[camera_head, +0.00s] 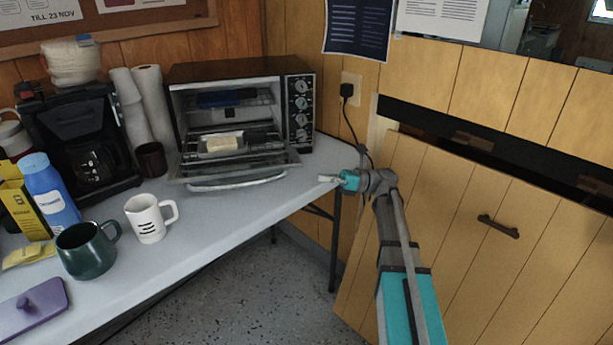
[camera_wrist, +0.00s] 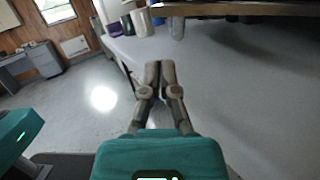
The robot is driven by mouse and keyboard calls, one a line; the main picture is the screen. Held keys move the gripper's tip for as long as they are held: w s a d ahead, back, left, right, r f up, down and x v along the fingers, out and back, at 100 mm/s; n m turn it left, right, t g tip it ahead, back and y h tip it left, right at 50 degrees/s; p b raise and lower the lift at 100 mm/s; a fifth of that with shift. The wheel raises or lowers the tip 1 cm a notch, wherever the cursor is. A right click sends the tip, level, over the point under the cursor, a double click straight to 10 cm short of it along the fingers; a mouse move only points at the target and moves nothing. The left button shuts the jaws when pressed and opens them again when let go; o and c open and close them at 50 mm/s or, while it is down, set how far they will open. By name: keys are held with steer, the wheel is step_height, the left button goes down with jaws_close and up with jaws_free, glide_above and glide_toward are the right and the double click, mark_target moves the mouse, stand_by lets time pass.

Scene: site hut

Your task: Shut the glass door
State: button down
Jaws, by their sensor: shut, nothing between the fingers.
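The toaster oven (camera_head: 240,72) stands at the back of the table. Its glass door (camera_head: 195,172) is open, folded down in front of the oven, with a silver handle (camera_head: 237,184) along its front edge. My gripper (camera_head: 322,178) is right of the door, near the table's right edge, and apart from it. Its fingers are together and empty; they also show in the wrist view (camera_wrist: 160,68).
A tray with a pale block (camera_head: 222,143) sits inside the oven. Left on the table (camera_head: 215,225) are a white mug (camera_head: 147,219), a green mug (camera_head: 85,250), a blue bottle (camera_head: 49,190) and a coffee maker (camera_head: 75,135). The tabletop before the door is clear.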

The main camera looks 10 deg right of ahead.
steer(key=shift+p+x, duration=1.1)
steer(key=shift+x, duration=3.75)
steer(key=shift+a+r, duration=0.1)
